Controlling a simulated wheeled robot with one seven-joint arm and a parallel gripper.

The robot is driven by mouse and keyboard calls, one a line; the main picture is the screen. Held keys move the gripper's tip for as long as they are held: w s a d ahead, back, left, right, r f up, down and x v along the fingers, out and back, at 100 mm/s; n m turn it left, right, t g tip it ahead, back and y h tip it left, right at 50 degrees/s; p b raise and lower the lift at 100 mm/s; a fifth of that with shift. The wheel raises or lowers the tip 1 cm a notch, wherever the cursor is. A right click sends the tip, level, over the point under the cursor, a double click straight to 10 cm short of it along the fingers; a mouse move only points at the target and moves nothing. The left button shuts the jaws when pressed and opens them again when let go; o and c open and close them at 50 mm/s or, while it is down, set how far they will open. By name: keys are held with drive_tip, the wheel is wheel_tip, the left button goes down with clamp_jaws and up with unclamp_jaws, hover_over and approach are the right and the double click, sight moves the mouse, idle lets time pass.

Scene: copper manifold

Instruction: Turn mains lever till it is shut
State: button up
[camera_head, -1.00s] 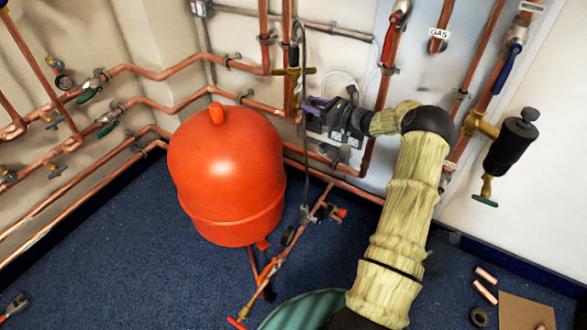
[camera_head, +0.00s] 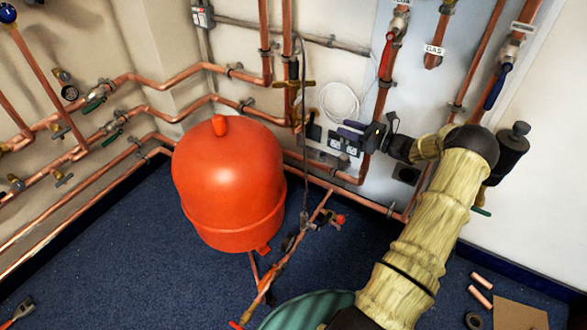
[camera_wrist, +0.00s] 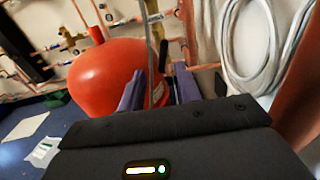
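A blue lever (camera_head: 497,87) hangs along the copper pipe at the upper right, below a label (camera_head: 522,27) too small to read. A red lever (camera_head: 386,58) lies along another pipe to its left, also under a label. The pictures do not clearly show which is the mains lever. My gripper (camera_head: 350,131) is below and left of both levers, pointing left and touching neither. In the wrist view its two purple fingers (camera_wrist: 157,76) stand apart with nothing held between them. Neither lever can be made out in the wrist view.
A red tank (camera_head: 228,180) stands on the blue floor, left of my gripper. A coiled white hose (camera_head: 338,102) hangs on the wall close to the gripper. A black cylinder (camera_head: 512,150) is beside my arm. Copper pipes line the wall.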

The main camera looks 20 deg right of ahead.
drive_tip(key=p+v, duration=0.1)
drive_tip(key=v, duration=0.3)
drive_tip(key=s+a+n+g+p, duration=0.15)
drive_tip(key=a+n+g, duration=0.6)
drive_tip(key=a, duration=0.85)
drive_tip(key=s+a+r+n+g+h+p, duration=0.1)
drive_tip(key=s+a+r+n+g+h, duration=0.2)
drive_tip(key=s+a+n, duration=0.6)
drive_tip(key=s+a+g+h, duration=0.1)
drive_tip(key=g+h, duration=0.1)
drive_tip(key=g, duration=0.1)
drive_tip(key=shift+a+h, duration=0.3)
drive_tip(key=shift+r, duration=0.15)
